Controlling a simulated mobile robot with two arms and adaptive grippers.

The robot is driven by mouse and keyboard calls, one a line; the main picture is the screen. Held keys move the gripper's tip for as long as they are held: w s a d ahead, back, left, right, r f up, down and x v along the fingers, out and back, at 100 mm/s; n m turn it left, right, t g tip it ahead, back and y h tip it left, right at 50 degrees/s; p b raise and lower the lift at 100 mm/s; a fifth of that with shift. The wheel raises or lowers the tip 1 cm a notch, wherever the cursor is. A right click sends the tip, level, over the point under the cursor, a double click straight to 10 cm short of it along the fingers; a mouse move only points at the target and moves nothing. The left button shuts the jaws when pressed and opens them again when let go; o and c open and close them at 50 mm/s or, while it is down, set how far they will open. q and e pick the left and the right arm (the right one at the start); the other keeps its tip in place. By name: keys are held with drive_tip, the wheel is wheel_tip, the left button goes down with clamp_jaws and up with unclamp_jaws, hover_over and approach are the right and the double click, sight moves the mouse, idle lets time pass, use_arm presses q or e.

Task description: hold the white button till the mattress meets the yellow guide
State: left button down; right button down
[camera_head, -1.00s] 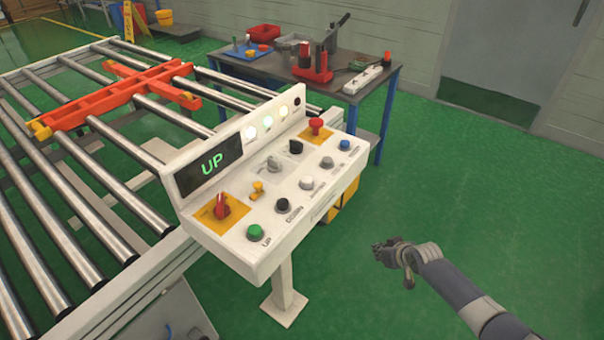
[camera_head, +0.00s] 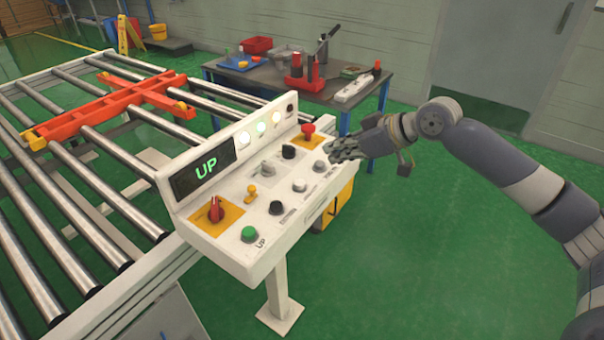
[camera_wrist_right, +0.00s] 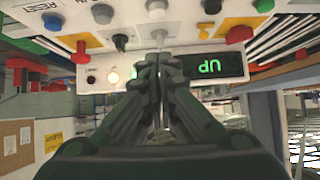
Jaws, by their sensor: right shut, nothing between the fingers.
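The control panel (camera_head: 228,238) stands beside the roller conveyor, its display reading UP. In the right wrist view pale buttons (camera_wrist_right: 102,13) (camera_wrist_right: 156,5) show at the top. My right gripper (camera_head: 338,150) is shut and empty, just right of the panel's far right end, hiding the blue button in the head view. In the wrist view its fingers (camera_wrist_right: 160,65) point toward the panel. My left gripper, the mattress and a clear yellow guide do not show.
The conveyor (camera_head: 75,185) carries an orange-red frame (camera_head: 110,105) with yellow ends. A blue-legged table (camera_head: 265,84) with tools and trays stands behind the panel. Red knobs, one (camera_head: 215,209) and another (camera_head: 307,130), rise from the panel. Green floor is free at right.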

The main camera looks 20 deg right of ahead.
drive_tip(key=shift+w+f, duration=0.1)
drive_tip(key=shift+w, duration=0.05)
drive_tip(key=p, duration=0.3)
hover_over(304, 184)
wheel_tip(304, 184, down, 6)
drive_tip(key=shift+d, duration=0.1)
wheel_tip(304, 184, down, 3)
drive_tip(key=shift+r, duration=0.2)
drive_tip(key=shift+f+p, duration=0.35)
drive_tip(key=shift+f, duration=0.35)
drive_tip(key=shift+f, duration=0.15)
